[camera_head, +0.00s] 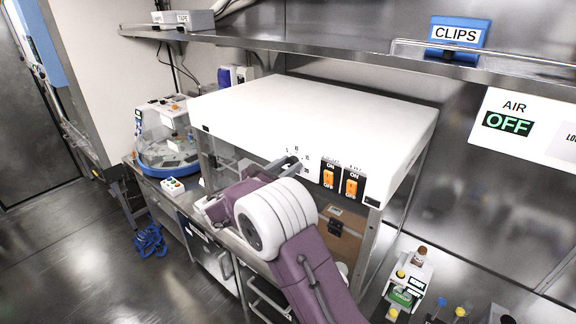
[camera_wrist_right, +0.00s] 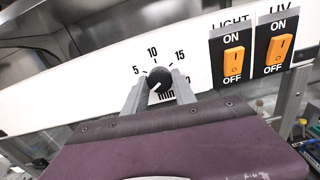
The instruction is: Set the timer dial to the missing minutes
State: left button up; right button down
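The timer dial (camera_wrist_right: 159,79) is a round black knob on the white front panel of the hood. Its white pointer line points down and left, below the 5 mark. The marks 5, 10 and 15 show around it; my right finger partly covers the marking at lower right. My right gripper (camera_wrist_right: 160,84) has one finger on each side of the knob, close against it, and looks shut on it. In the head view my right gripper (camera_head: 291,164) reaches the panel, and the dial is mostly hidden. My left gripper is not in view.
Right of the dial are orange LIGHT (camera_head: 328,179) and UV (camera_head: 351,187) switches. The white hood (camera_head: 320,110) stands under a metal shelf (camera_head: 300,45) with a blue CLIPS box (camera_head: 459,33). An AIR sign (camera_head: 508,122) reads OFF. Small bottles and racks stand at lower right.

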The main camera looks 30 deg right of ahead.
jog(key=shift+m+b, duration=0.3)
jog(key=shift+b, duration=0.25)
jog(key=m+b, duration=0.8)
jog(key=b, duration=0.6)
jog(key=shift+f+m, duration=0.15)
jog(key=shift+m, duration=0.15)
jog(key=shift+r+m+b, duration=0.25)
jog(key=shift+m+b, duration=1.15)
jog(key=shift+b, duration=0.05)
jog(key=c, duration=1)
grip_release()
